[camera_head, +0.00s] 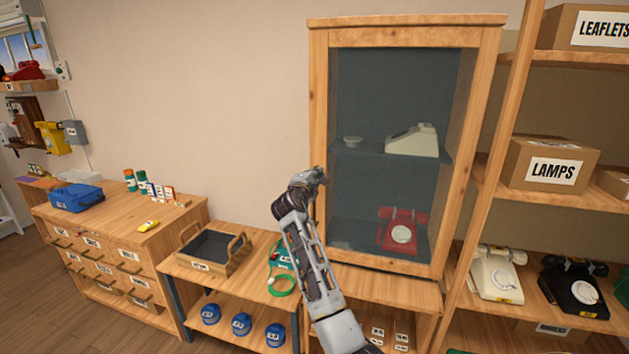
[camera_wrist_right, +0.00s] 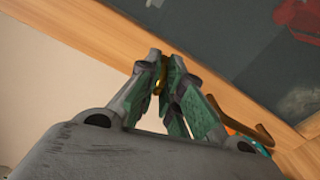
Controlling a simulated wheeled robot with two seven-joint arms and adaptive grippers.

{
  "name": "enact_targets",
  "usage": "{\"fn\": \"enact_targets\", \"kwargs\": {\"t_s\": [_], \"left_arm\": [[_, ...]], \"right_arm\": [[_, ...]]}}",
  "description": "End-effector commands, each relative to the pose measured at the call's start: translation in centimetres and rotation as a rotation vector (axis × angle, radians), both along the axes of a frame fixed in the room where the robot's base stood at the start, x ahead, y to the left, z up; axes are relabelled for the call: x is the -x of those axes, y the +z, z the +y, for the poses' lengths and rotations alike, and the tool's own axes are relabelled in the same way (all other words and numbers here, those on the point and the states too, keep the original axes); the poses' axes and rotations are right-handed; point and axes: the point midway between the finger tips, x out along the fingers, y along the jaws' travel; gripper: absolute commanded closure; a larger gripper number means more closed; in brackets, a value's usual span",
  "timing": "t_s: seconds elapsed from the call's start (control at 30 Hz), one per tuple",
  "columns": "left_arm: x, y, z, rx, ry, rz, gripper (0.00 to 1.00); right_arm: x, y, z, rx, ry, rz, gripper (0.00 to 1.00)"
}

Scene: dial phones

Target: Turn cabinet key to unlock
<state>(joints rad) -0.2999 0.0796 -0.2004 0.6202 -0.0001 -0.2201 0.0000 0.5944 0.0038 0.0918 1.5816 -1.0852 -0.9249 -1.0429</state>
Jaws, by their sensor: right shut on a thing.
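The cabinet (camera_head: 400,38) has a wooden frame and a glass front, which looks closed. My right gripper (camera_head: 318,176) is at the left post of its frame, about halfway up. In the right wrist view my right gripper (camera_wrist_right: 163,68) has its fingertips close together at the wooden frame (camera_wrist_right: 205,62). A small brass-coloured piece, the key (camera_wrist_right: 158,84), shows between the fingers. Most of the key and the lock are hidden by the fingers, so the key's angle cannot be told. My left gripper is not in view.
Behind the glass are a cream phone (camera_head: 412,141) and a red phone (camera_head: 402,232). A wooden tray (camera_head: 238,246) and a green coiled cord (camera_head: 283,288) are on the low bench left of the cabinet. Shelving (camera_head: 484,205) with boxes and phones stands close on the right.

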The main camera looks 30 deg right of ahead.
Motion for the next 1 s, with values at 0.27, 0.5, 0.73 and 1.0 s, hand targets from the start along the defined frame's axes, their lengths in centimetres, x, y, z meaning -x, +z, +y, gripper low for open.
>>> {"fn": "enact_targets", "kwargs": {"t_s": [0.27,0.5,0.73,1.0], "left_arm": [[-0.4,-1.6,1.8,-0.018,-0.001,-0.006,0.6],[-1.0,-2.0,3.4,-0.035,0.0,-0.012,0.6],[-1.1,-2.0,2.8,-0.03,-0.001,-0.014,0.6],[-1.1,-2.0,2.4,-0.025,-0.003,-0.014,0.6]], "right_arm": [[0.1,-0.2,0.0,-0.12,-0.002,-0.142,1.0],[0.1,-0.2,-0.1,-0.169,-0.002,-0.197,1.0],[0.0,-0.2,-0.1,-0.178,-0.002,-0.206,1.0],[0.0,-0.2,-0.1,-0.177,-0.002,-0.205,0.84]]}}
